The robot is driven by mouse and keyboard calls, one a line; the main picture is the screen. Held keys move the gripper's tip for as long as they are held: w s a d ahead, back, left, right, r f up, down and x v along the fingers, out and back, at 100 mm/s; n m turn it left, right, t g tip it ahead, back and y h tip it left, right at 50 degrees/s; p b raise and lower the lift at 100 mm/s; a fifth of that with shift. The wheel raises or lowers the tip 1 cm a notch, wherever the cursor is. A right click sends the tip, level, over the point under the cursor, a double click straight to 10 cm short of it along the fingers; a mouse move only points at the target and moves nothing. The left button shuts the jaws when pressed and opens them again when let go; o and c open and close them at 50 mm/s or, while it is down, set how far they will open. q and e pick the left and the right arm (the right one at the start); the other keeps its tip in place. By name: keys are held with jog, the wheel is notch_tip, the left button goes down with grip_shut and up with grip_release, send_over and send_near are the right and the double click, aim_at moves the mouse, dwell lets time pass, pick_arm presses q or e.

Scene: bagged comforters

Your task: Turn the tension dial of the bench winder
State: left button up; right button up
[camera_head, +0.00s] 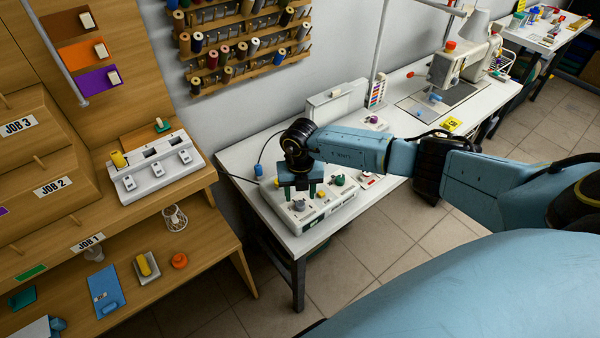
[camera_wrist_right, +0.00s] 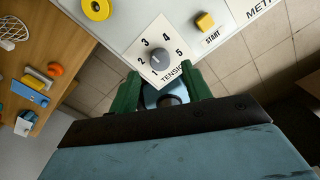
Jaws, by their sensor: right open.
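The bench winder (camera_head: 325,213) is a low white console on the white table. Its tension dial (camera_wrist_right: 160,56) is a grey round knob on a white plate numbered 1 to 5; the pointer's setting is too small to tell. The dial also shows in the head view (camera_head: 299,205). My right gripper (camera_head: 299,194) points down over the dial, with green fingers apart and nothing held. In the wrist view the right gripper's tips (camera_wrist_right: 164,77) lie just below the knob, which is not clasped.
A yellow START button (camera_wrist_right: 205,20) is right of the dial. A green knob (camera_head: 339,180) stands farther along the console. A wooden job shelf (camera_head: 215,258) is to the left, and a sewing machine (camera_head: 455,62) stands behind on the table.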

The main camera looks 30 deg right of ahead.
aim_at(300, 203)
notch_tip(300, 203, up, 10)
jog(key=shift+f, duration=0.25)
dwell(0.4)
